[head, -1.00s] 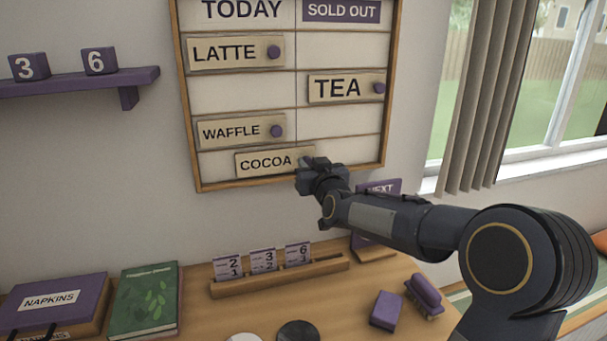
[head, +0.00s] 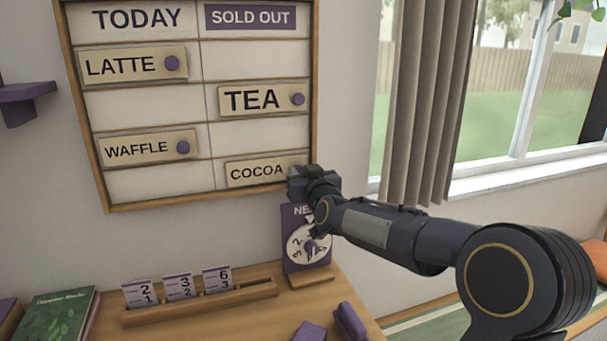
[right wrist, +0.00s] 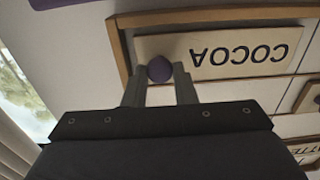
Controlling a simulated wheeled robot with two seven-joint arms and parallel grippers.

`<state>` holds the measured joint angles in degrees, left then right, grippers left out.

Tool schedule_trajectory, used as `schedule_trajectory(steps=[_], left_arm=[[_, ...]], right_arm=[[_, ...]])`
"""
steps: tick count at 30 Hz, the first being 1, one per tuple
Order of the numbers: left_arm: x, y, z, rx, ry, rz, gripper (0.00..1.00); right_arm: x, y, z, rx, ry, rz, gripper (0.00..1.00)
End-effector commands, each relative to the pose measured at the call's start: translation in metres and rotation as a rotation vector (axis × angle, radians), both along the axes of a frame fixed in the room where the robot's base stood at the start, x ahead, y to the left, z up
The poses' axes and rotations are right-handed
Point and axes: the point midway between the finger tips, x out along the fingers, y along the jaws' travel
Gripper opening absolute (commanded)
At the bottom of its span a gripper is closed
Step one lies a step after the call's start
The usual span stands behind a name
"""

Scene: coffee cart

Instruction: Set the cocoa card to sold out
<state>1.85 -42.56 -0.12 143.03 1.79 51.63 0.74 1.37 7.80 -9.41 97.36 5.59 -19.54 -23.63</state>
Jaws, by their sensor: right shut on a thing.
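The cocoa card (head: 257,172) is a pale wooden slat with a purple knob at one end. It lies in the bottom row of the menu board (head: 160,206), in the right column under the purple SOLD OUT heading (head: 250,17). My right gripper (head: 300,172) is at the card's right end and hides the knob in the head view. In the right wrist view the card (right wrist: 225,50) appears upside down, with my right gripper's fingers (right wrist: 159,75) shut on its purple knob (right wrist: 159,68). My left gripper is not in view.
The latte (head: 125,65) and waffle (head: 140,147) cards sit in the TODAY column; the tea card (head: 255,99) is under SOLD OUT. Below, a wooden number rack (head: 200,304) and a purple dial stand (head: 305,250) occupy the counter. A curtain (head: 420,110) hangs to the right.

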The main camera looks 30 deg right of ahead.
Motion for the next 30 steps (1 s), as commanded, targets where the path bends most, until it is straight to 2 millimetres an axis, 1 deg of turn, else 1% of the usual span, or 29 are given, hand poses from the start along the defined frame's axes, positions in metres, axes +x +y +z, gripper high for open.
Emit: schedule_trajectory(steps=[1, 6, 7, 11, 12, 19, 22, 26, 30], left_arm=[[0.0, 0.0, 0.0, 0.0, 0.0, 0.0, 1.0], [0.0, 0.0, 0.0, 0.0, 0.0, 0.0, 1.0], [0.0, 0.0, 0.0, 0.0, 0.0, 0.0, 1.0], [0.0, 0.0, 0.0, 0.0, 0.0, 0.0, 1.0], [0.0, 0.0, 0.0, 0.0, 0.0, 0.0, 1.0], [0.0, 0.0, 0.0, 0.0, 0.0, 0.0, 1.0], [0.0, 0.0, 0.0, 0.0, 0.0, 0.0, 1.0], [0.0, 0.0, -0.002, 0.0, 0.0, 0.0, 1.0], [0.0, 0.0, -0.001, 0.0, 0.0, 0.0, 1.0]], right_arm=[[-0.001, -0.004, 0.001, -0.001, -0.002, -0.008, 0.0], [-0.001, -0.005, 0.001, -0.002, -0.001, -0.01, 0.0], [-0.001, -0.005, 0.001, -0.002, -0.001, -0.011, 0.27], [-0.001, -0.005, 0.001, -0.002, -0.001, -0.01, 0.44], [-0.001, -0.005, 0.001, -0.002, -0.001, -0.01, 0.46], [-0.001, -0.003, 0.0, -0.001, -0.002, -0.007, 0.46], [-0.007, -0.002, 0.001, -0.001, -0.002, -0.006, 0.46], [-0.026, 0.002, 0.001, -0.001, -0.004, -0.007, 0.46], [-0.05, 0.008, 0.001, -0.001, -0.003, -0.007, 0.46]])
